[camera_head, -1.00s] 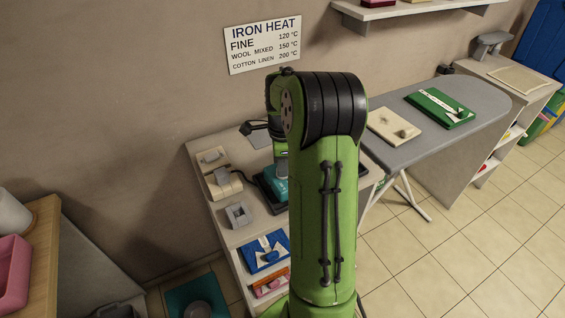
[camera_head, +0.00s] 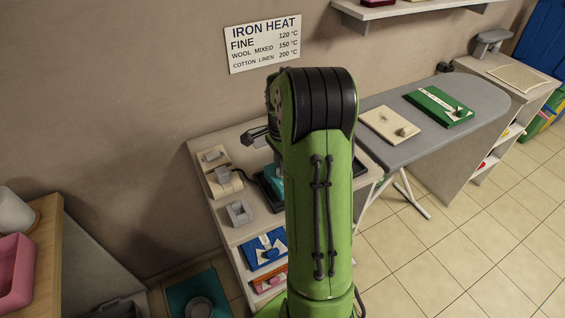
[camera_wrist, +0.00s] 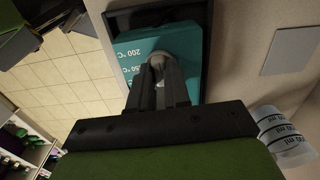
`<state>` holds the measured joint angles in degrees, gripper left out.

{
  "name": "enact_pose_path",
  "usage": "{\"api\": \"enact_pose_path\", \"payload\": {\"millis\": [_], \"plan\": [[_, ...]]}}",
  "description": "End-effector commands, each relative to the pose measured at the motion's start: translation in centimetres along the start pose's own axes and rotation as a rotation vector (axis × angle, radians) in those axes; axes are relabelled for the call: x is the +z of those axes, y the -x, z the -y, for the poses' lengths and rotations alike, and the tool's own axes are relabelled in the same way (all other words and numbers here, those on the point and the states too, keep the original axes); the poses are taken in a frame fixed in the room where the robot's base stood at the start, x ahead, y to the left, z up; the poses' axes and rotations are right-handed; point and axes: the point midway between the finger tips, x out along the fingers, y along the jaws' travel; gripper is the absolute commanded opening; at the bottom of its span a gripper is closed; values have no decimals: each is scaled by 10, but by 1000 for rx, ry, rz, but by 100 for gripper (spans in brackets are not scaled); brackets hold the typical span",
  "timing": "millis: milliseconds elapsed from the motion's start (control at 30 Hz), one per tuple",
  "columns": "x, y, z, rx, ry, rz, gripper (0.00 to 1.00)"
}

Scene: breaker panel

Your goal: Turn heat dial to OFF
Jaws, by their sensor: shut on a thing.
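The heat dial (camera_wrist: 160,60) is a pale round knob on a teal panel (camera_wrist: 130,50) printed with temperature marks such as "200 °C", seen in the wrist view. My gripper (camera_wrist: 159,72) is shut on the dial, its dark fingers on either side of it. The fingers cover much of the dial, so its pointing direction cannot be told. In the head view my arm hides most of the teal unit (camera_head: 277,176), and my gripper is out of sight behind it.
An ironing board (camera_head: 400,145) stands to the right. The wall sign (camera_head: 263,43) lists iron heats. A measuring cup (camera_wrist: 285,135) is near the gripper's lower right.

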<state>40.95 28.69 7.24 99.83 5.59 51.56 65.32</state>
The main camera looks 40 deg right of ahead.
Motion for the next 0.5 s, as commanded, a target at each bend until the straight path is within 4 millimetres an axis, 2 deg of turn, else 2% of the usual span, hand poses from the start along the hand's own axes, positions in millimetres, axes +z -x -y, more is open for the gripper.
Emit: {"api": "enact_pose_path", "payload": {"millis": [233, 267, 300, 500], "plan": [[0, 1, 1, -3, 3, 0, 0], [0, 1, 1, -3, 3, 0, 21], [0, 1, 1, -3, 3, 0, 28], [0, 0, 0, -1, 1, 0, 28]]}}
